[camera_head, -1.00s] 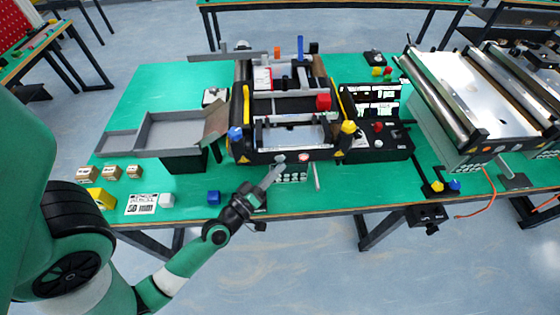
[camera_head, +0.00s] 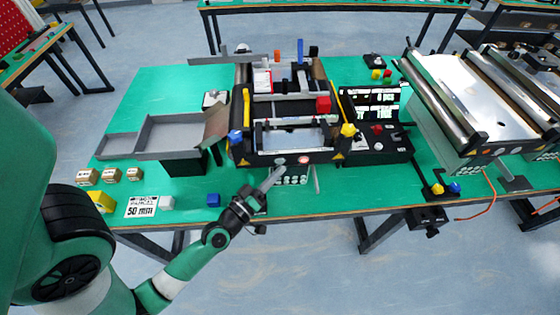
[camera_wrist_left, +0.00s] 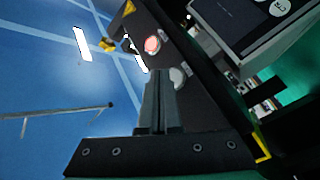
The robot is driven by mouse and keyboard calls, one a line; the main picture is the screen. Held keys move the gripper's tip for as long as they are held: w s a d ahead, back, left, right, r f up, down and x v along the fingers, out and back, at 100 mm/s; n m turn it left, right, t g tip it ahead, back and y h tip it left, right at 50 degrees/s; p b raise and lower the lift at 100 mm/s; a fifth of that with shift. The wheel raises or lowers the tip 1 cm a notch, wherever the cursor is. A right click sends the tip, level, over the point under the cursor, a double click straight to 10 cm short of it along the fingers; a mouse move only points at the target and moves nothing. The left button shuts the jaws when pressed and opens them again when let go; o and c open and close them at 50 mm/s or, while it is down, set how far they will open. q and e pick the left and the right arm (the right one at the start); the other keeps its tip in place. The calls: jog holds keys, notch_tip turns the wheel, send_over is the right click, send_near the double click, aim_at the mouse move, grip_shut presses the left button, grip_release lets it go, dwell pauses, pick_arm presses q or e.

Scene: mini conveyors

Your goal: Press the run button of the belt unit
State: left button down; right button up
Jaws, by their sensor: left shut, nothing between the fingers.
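The belt unit (camera_head: 250,155) is a black conveyor on the green table, with yellow and blue parts. Its front panel carries a pale button (camera_head: 281,160) and a reddish button (camera_head: 304,160). In the left wrist view the panel shows a red round button (camera_wrist_left: 152,44) and a pale grey button (camera_wrist_left: 178,77). No label tells me which is the run button. My left gripper (camera_head: 279,171) is shut and empty, its fingertips just below the pale button. In the wrist view the fingertips (camera_wrist_left: 158,74) lie beside the pale button; I cannot tell whether they touch. My right gripper is not in view.
A grey tray (camera_head: 137,138) stands left of the unit. A control box with a red button (camera_head: 377,129) and lit screens (camera_head: 377,103) is on the right.

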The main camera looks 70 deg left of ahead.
pick_arm(q)
jog(key=shift+a, duration=0.1)
dwell(0.8)
jog(key=shift+w+a+b, duration=0.1)
jog(key=shift+a+b, duration=0.2)
jog(key=shift+b, duration=0.1)
